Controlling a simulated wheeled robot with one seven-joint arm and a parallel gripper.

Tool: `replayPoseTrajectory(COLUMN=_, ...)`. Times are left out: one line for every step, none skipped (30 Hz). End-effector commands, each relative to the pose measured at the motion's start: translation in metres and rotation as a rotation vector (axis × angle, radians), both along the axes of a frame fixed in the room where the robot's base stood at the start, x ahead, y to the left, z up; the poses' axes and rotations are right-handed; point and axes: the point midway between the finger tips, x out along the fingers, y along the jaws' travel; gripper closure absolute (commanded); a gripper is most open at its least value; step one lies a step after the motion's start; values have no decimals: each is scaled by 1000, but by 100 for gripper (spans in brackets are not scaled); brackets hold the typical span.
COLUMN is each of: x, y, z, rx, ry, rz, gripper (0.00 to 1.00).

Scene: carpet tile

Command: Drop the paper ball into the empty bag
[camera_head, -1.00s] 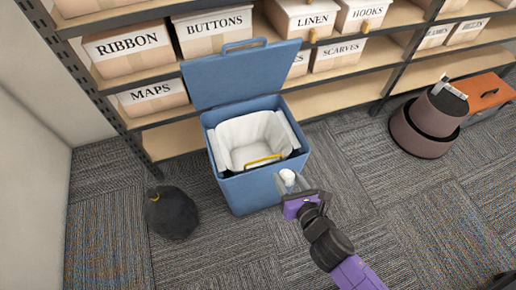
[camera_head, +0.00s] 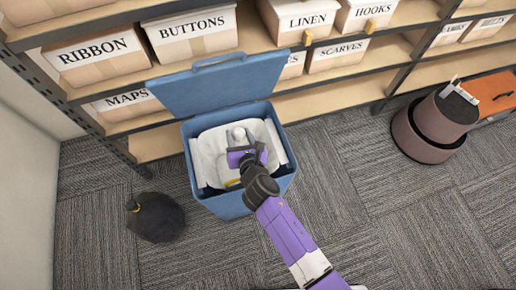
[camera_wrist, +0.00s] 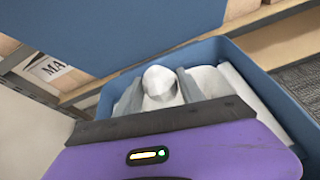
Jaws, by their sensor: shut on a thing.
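The white paper ball (camera_head: 239,133) is held between the fingers of my gripper (camera_head: 240,142), above the opening of the blue bin. In the wrist view the ball (camera_wrist: 160,82) sits between the two grey fingers of my gripper (camera_wrist: 160,90). The white bag (camera_head: 207,150) lines the blue bin (camera_head: 232,207), whose lid (camera_head: 205,88) stands open at the back. The bag looks empty where it shows; my gripper and arm hide part of its inside and front. A small yellow piece (camera_head: 232,183) shows at the bin's front.
A dark tied bag (camera_head: 157,218) lies on the carpet left of the bin. Shelves (camera_head: 160,145) with labelled boxes stand behind the bin. A round brown two-tier object (camera_head: 425,140) and an orange case (camera_head: 492,93) are at the right. The carpet between is clear.

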Motion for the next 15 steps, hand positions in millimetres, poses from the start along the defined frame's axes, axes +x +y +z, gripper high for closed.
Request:
replayPoseTrajectory(x=-1, y=0, z=-3, rx=0, ry=0, rz=1, gripper=91)
replayPoseTrajectory(x=-1, y=0, z=-4, rx=1, ry=-1, rz=2, gripper=91)
replayPoseTrajectory(x=-1, y=0, z=-6, rx=1, ry=-1, rz=2, gripper=91)
replayPoseTrajectory(x=-1, y=0, z=-7, rx=1, ry=-1, rz=2, gripper=91)
replayPoseTrajectory(x=-1, y=0, z=-8, rx=2, ry=-1, rz=1, gripper=91)
replayPoseTrajectory(x=-1, y=0, z=-11, rx=2, ry=-1, rz=1, gripper=91)
replayPoseTrajectory(x=-1, y=-1, z=-13, rx=2, ry=-1, rz=1, gripper=91)
replayPoseTrajectory(x=-1, y=-1, z=-15, rx=3, ry=-1, rz=1, gripper=91)
replayPoseTrajectory(x=-1, y=-1, z=-19, rx=2, ry=-1, rz=0, gripper=91)
replayPoseTrajectory(x=-1, y=-1, z=-22, rx=2, ry=-1, rz=0, gripper=91)
replayPoseTrajectory(x=-1, y=-1, z=-25, rx=2, ry=-1, rz=0, gripper=91)
replayPoseTrajectory(x=-1, y=-1, z=-29, rx=2, ry=-1, rz=0, gripper=91)
replayPoseTrajectory(x=-1, y=-1, z=-32, rx=2, ry=-1, rz=0, gripper=91)
replayPoseTrajectory(x=-1, y=-1, z=-36, rx=1, ry=-1, rz=-1, gripper=91)
replayPoseTrajectory(x=-1, y=-1, z=-40, rx=1, ry=-1, rz=-1, gripper=91)
